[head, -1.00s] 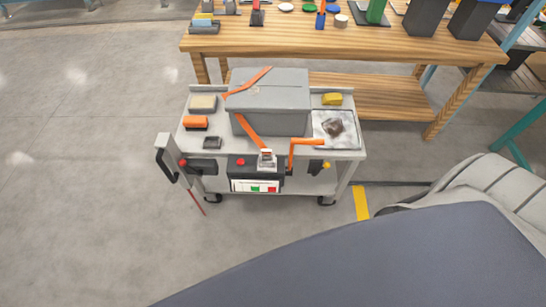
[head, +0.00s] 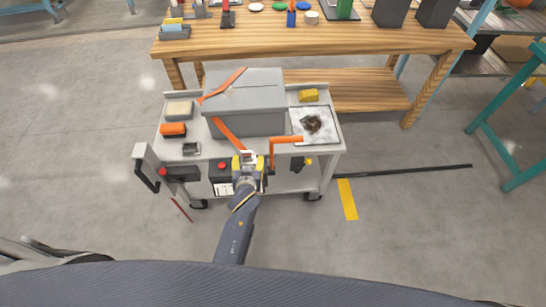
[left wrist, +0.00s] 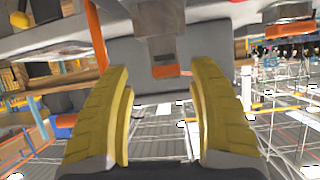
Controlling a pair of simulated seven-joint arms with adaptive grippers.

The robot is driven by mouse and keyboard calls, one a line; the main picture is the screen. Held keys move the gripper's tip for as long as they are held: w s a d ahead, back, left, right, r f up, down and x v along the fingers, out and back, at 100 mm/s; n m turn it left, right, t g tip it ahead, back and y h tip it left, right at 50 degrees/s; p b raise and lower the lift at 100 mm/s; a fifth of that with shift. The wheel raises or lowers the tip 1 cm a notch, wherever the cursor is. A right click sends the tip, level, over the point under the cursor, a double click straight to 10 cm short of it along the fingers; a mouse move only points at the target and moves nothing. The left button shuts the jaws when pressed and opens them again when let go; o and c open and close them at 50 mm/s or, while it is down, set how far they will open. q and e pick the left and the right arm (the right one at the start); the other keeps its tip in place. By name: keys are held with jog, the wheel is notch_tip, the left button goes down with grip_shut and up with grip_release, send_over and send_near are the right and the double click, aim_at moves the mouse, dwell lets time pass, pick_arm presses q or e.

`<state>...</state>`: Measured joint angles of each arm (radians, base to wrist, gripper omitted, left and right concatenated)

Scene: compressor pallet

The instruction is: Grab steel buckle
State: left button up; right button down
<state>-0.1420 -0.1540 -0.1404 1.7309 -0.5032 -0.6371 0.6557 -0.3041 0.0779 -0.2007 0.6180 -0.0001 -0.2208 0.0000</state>
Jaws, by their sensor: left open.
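The steel buckle (head: 249,155) hangs on the orange strap (head: 229,134) at the front edge of the cart, below the grey box (head: 247,105). My left gripper (head: 247,163) is at the buckle in the head view and partly covers it. In the left wrist view, the yellow fingers of my left gripper (left wrist: 160,112) are wide apart with nothing between them. The grey buckle (left wrist: 158,42) lies ahead of the gap between the fingertips, with a bit of orange strap under it. My right gripper is not in view.
The cart (head: 168,153) also carries an orange-topped brush (head: 173,129), a yellow block (head: 308,95) and a tray with a dark stain (head: 328,133). A wooden bench (head: 330,45) stands behind.

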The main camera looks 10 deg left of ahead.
aim_at(247, 156)
pick_arm(q)
jog(key=shift+r, duration=0.2)
jog(key=shift+a+f+n, duration=0.1)
jog(key=shift+a+n, duration=0.1)
jog(key=shift+n, duration=0.2)
jog(key=shift+w+a+f, duration=0.1)
jog(key=shift+x, duration=2.3)
jog(key=shift+a, duration=0.1)
grip_shut()
